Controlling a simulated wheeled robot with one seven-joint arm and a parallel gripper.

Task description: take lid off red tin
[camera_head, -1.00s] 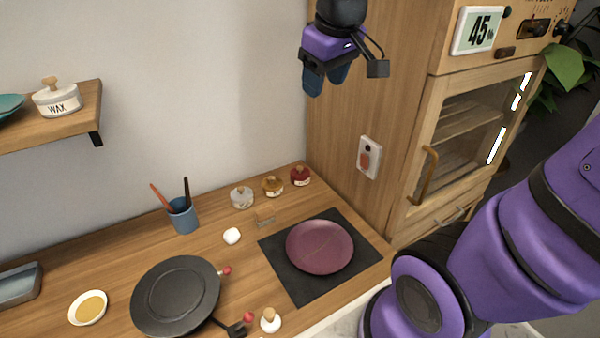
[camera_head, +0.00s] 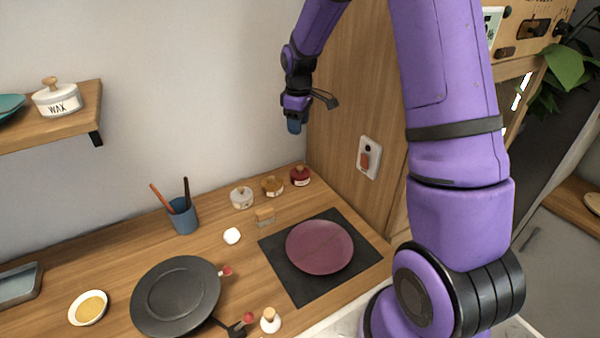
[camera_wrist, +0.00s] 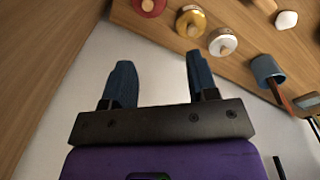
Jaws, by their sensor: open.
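The red tin (camera_head: 300,178) stands at the back right of the wooden counter, close to the cabinet's side panel. Its lid has a wooden knob (camera_head: 300,169) and sits on the tin. The red tin also shows at the top edge of the wrist view (camera_wrist: 148,6), partly cut off. My gripper (camera_head: 295,125) is in the air above the red tin, well clear of it. In the wrist view its two blue fingers (camera_wrist: 160,75) are spread apart with nothing between them.
A yellow tin (camera_head: 272,187) and a white tin (camera_head: 241,198) stand left of the red one. A small wooden block (camera_head: 264,217) is in front. A plum plate (camera_head: 319,247) lies on a dark mat (camera_head: 290,285). A blue cup (camera_head: 184,217) holds utensils.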

